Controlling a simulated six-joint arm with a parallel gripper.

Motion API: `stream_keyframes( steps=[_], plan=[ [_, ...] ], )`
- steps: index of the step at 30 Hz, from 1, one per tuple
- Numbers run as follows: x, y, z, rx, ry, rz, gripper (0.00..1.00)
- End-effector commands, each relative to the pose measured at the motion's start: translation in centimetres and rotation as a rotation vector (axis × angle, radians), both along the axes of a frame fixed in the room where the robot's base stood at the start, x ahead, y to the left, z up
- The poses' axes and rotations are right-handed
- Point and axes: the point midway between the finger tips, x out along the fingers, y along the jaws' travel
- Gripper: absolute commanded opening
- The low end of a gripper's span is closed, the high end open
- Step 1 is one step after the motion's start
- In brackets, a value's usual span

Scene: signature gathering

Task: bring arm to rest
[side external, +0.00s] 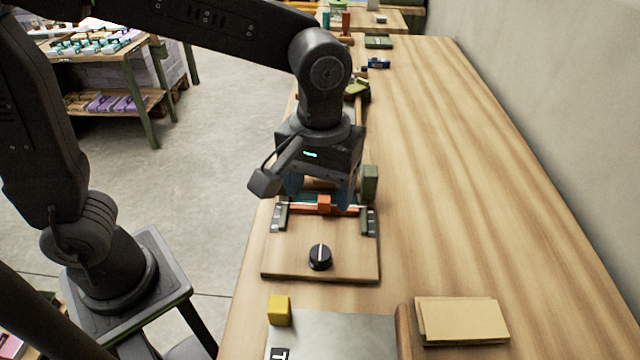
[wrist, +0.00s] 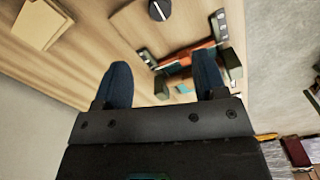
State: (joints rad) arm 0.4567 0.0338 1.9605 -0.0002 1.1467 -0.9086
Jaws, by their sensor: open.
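My gripper (side external: 320,190) hangs over the wooden fixture board (side external: 290,262) on the bench, pointing down. In the wrist view its two dark blue fingers (wrist: 162,78) stand wide apart, with an orange bar and green pieces of the fixture visible between and beyond them. Nothing is clearly held. The orange bar (side external: 340,209) lies across the board between green side rails. My gripper body hides the back part of the fixture, and I cannot tell whether the fingers touch it.
A black knob (side external: 320,257) sits on the board's front. A yellow block (side external: 279,310), a grey plate (side external: 345,330) and tan sheets (side external: 460,321) lie nearer. A green block (side external: 370,180) stands right of my gripper. The bench's right side (side external: 480,180) is clear.

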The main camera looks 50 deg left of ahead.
Motion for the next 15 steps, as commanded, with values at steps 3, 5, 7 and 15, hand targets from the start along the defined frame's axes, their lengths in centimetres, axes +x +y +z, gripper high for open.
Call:
stream_keyframes(
  steps=[3, 5, 7, 15],
  plan=[
    [-0.1, 0.4, 0.2, -0.004, -0.01, -0.006, 0.65],
    [-0.3, 1.2, 0.7, -0.012, -0.029, -0.021, 0.65],
    [-0.7, 2.8, 1.5, -0.026, -0.068, -0.053, 0.65],
    [-4.7, 10.6, 3.7, -0.01, -0.313, -0.261, 0.65]
  ],
)
